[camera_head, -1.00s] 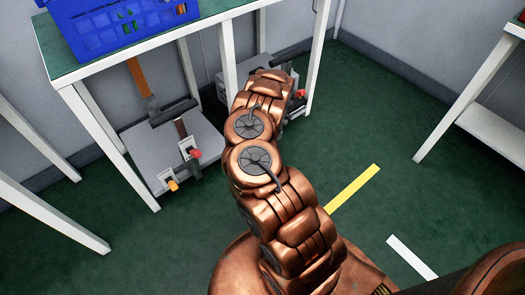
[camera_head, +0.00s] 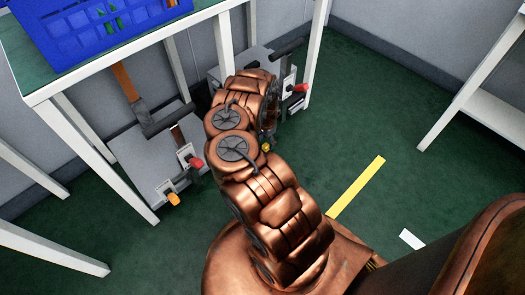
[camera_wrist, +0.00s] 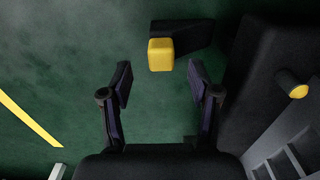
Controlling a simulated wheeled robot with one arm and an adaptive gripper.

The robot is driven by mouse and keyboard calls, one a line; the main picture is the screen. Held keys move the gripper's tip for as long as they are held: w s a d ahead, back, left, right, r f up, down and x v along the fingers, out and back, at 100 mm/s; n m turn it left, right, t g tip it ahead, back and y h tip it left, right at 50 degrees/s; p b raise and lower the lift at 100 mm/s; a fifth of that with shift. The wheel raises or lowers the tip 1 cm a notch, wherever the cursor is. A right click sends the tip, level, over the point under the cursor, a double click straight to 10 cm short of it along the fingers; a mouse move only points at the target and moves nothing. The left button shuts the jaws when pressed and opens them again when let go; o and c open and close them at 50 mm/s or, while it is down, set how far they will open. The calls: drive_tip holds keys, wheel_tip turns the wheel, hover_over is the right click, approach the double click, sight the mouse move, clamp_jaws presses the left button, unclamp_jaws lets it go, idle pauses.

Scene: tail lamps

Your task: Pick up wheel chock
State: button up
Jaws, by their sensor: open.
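In the wrist view a black, wedge-like piece (camera_wrist: 188,37) with a yellow block end (camera_wrist: 161,55) lies on the green floor; it looks like the wheel chock. My gripper (camera_wrist: 160,82) is open and empty, its two dark fingers spread to either side below the yellow end in the picture. The yellow end lies just beyond the fingertips, roughly centred between them.
A dark bulky body with a yellow knob (camera_wrist: 293,84) stands close right of my gripper. Grey units with red and orange knobs (camera_head: 158,160) sit under a white-legged table (camera_head: 90,85) bearing a blue crate (camera_head: 90,25). Floor by the yellow line (camera_head: 357,186) is clear.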

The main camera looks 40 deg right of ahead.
sight(266, 145)
wheel_tip(266, 145, down, 5)
drive_tip(key=shift+r+b, duration=0.2)
drive_tip(key=shift+b, duration=1)
drive_tip(key=shift+r, duration=0.1)
clamp_jaws()
